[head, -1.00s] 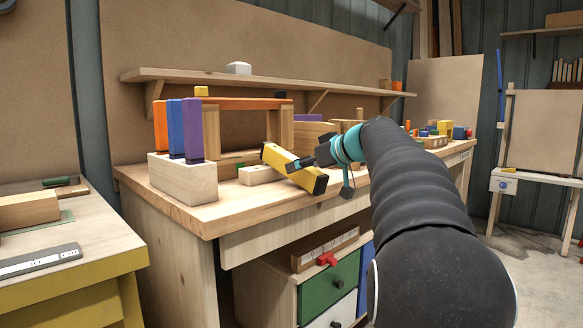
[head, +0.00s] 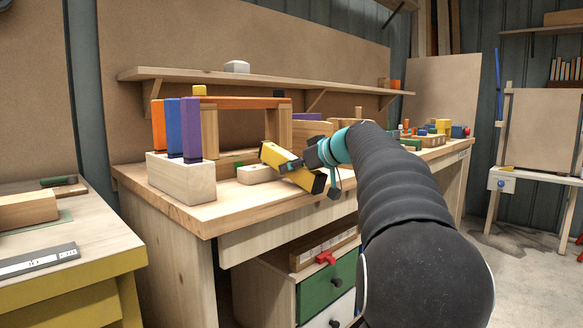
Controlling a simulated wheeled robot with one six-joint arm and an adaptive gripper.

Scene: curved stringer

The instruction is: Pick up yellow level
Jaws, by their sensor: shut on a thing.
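The yellow level (head: 276,157) is a yellow bar with dark ends, in the middle of the head view. It is tilted, its left end higher and its right end lower, over the front of the workbench (head: 200,219). My gripper (head: 295,165) comes from the right and is shut on the level near its middle. The fingers cover part of the level. I cannot tell whether its lower end clears the bench edge.
A pale block holding orange, blue and purple bars (head: 182,178) stands left on the bench. A wooden arch with an orange top (head: 240,103) and a small pale block (head: 258,174) are behind the level. A shelf (head: 270,80) runs above. Coloured toys (head: 440,128) lie at the far right.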

